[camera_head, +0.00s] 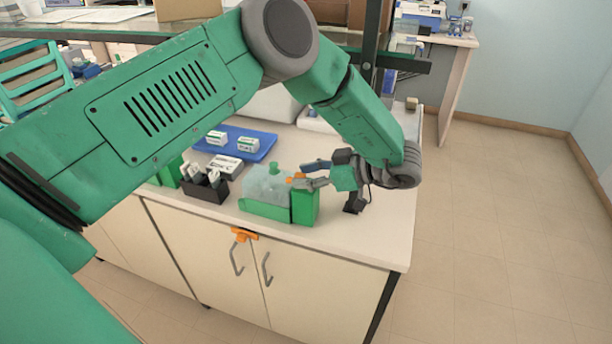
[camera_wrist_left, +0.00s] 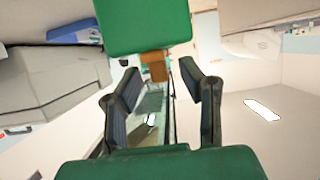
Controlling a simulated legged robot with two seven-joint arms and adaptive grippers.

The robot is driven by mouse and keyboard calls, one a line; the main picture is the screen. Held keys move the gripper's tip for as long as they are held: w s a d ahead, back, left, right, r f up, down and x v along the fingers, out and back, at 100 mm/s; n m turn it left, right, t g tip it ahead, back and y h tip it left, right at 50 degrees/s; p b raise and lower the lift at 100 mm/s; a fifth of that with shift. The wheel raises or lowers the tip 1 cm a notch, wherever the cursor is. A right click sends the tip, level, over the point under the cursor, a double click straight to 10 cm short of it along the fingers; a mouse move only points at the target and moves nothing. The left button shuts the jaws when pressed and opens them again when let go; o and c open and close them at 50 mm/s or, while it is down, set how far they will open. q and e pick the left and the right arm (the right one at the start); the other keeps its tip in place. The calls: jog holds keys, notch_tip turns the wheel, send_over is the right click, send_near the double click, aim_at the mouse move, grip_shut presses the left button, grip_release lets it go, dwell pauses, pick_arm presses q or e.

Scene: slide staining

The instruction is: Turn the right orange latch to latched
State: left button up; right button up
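A box with a translucent body (camera_head: 262,186) and a green base and end block (camera_head: 305,207) stands on the counter near its front edge. A small orange latch (camera_head: 297,177) sits at the top of its right end, partly hidden by my fingers. My left gripper (camera_head: 306,174) reaches it from the right, its fingers apart. In the left wrist view, the open gripper (camera_wrist_left: 160,72) has the orange latch (camera_wrist_left: 155,67) between or just beyond its fingertips, below a green block (camera_wrist_left: 142,25). I cannot tell whether either finger touches the latch. My right gripper is out of view.
A blue tray (camera_head: 264,151) with small boxes lies behind. A black holder (camera_head: 207,190) stands left of the box. Another orange piece (camera_head: 244,234) is on the cabinet front. A shelf post (camera_head: 371,60) rises behind my left forearm.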

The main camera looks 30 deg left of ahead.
pick_arm(q)
jog(key=v, duration=1.1)
jog(key=shift+w, duration=0.25)
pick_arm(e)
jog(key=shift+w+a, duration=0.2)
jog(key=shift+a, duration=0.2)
